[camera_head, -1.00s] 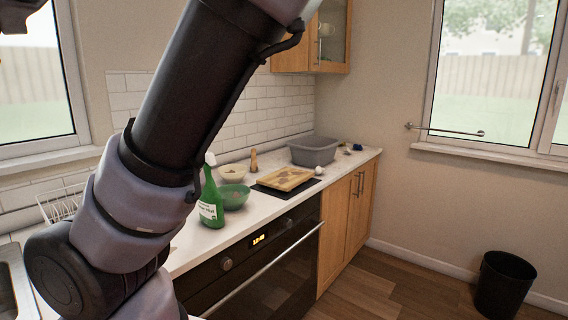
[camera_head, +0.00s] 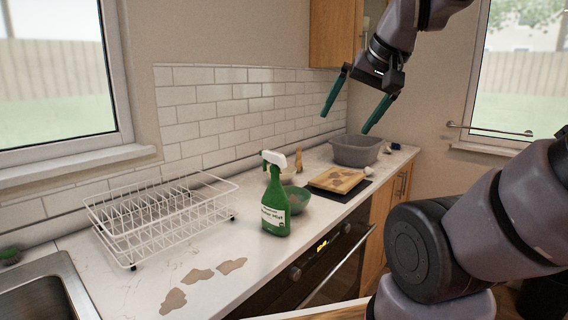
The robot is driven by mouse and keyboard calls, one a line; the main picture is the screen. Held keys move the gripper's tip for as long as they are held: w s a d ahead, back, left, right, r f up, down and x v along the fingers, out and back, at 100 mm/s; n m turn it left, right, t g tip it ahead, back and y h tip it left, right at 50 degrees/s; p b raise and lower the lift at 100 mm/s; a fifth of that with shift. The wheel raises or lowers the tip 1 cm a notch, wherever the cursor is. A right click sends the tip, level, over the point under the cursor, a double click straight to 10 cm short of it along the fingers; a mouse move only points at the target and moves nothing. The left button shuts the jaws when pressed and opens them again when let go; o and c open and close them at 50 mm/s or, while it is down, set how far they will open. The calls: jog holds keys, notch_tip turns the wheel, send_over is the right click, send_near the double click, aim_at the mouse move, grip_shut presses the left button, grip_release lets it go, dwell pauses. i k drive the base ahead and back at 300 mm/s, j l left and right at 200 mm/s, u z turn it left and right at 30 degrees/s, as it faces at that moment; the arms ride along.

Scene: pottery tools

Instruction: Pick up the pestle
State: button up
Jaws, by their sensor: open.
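The pestle looks to be the small tan wooden piece (camera_head: 298,156) standing upright at the back of the counter, near the tiled wall. It is small in view, and its lower end is hidden behind bowls. My gripper (camera_head: 347,121) hangs in the air at the upper right of the pestle in the picture. Its two green fingers are spread wide and point down to the left, with nothing between them. It touches nothing.
A green spray bottle (camera_head: 275,205) and a green bowl (camera_head: 298,198) stand before the pestle. A cutting board (camera_head: 337,180) and grey basin (camera_head: 357,149) lie to the right. A white dish rack (camera_head: 150,222) and brown shards (camera_head: 200,275) are left.

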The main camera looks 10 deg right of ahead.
aim_at(298, 164)
jog(key=z, duration=0.25)
jog(key=u, duration=2.45)
jog(key=z, duration=2.4)
jog(key=l+u, duration=0.1)
jog(key=u, duration=0.25)
jog(key=i+l+u, duration=0.1)
jog(key=u, duration=0.25)
jog(key=l+u, duration=0.15)
jog(key=u, duration=0.2)
jog(key=l+u, duration=0.45)
jog(key=l, duration=0.45)
jog(key=l+u, duration=0.4)
jog(key=l, duration=0.55)
